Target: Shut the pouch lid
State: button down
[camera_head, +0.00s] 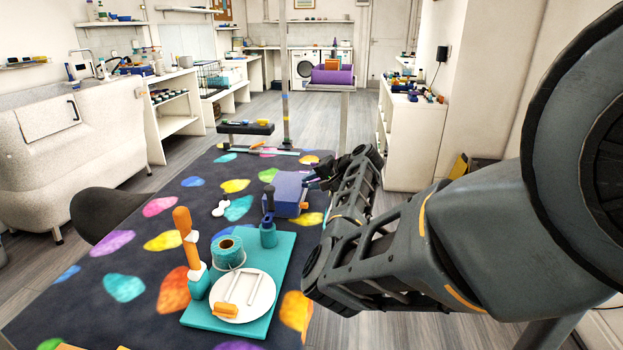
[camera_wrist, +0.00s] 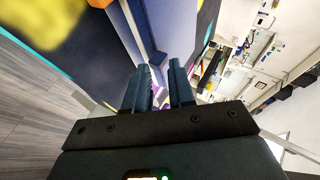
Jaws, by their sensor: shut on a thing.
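The pouch (camera_head: 291,188) is a blue-purple boxy thing on the dark, colour-spotted table cover. It also fills the upper middle of the wrist view (camera_wrist: 172,28). My gripper (camera_head: 314,182) reaches it from the right, at its upper right side. In the wrist view, my two dark fingertips (camera_wrist: 161,76) are close together against the pouch, with a thin purple part between them, which looks like the lid's edge. The fingers hide most of that part. I cannot tell the lid's exact angle.
A teal tray (camera_head: 272,292) in front of the pouch holds a white plate (camera_head: 258,308), a teal roll (camera_head: 228,252) and an orange-handled tool (camera_head: 187,240). A white bone-shaped thing (camera_head: 220,208) lies left of the pouch. A post (camera_head: 285,100) rises behind.

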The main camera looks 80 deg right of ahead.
jog(key=shift+w+f, duration=0.1)
jog(key=shift+f, duration=0.15)
jog(key=c, duration=1.1)
grip_release()
jog(key=shift+r, duration=0.1)
jog(key=v, duration=0.7)
jog(key=shift+s+r, duration=0.2)
jog(key=shift+s, duration=0.05)
jog(key=shift+a, duration=0.1)
